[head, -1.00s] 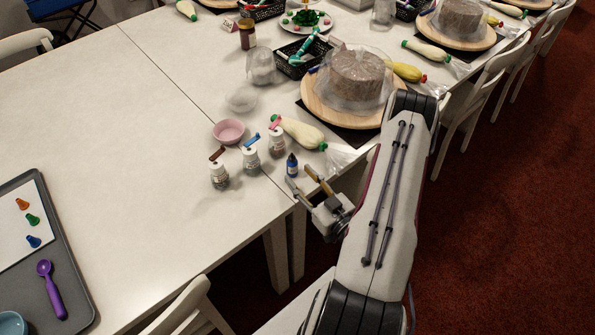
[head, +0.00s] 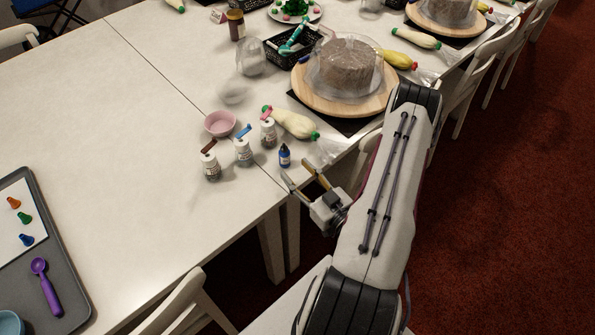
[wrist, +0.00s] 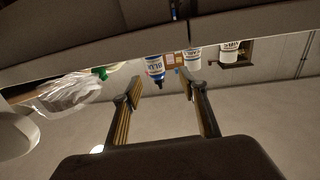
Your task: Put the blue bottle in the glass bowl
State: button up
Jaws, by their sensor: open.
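The blue bottle (head: 285,156) is small, with a dark tapered top, and stands upright near the table's front edge. It also shows upside down in the wrist view (wrist: 155,67), beyond and between my fingertips. My gripper (head: 295,170) is open and empty, just off the table edge on the near right side of the bottle, apart from it. Its two fingers also show in the wrist view (wrist: 161,88). A clear, shallow bowl that looks like the glass bowl (head: 235,93) stands farther back on the table, behind the pink bowl; its outline is faint.
Several white-labelled jars (head: 243,152) stand left of the bottle. A pink bowl (head: 220,123), a cream piping bag (head: 294,123), a clear jar (head: 250,62) and a covered cake on a wooden turntable (head: 319,104) stand behind.

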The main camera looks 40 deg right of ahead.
aim_at(288, 156)
jog(key=shift+s+d+r, duration=0.15)
jog(key=shift+d+r, duration=0.15)
jog(key=shift+r, duration=0.5)
jog(key=shift+w+d, duration=0.2)
jog(key=shift+w, duration=1.1)
jog(key=shift+w, duration=0.15)
jog(key=shift+w+d+f, duration=0.15)
jog(key=shift+w, duration=1.1)
jog(key=shift+w+d+f, duration=0.1)
jog(key=shift+w+d, duration=0.05)
jog(key=shift+w, duration=1.05)
grip_shut()
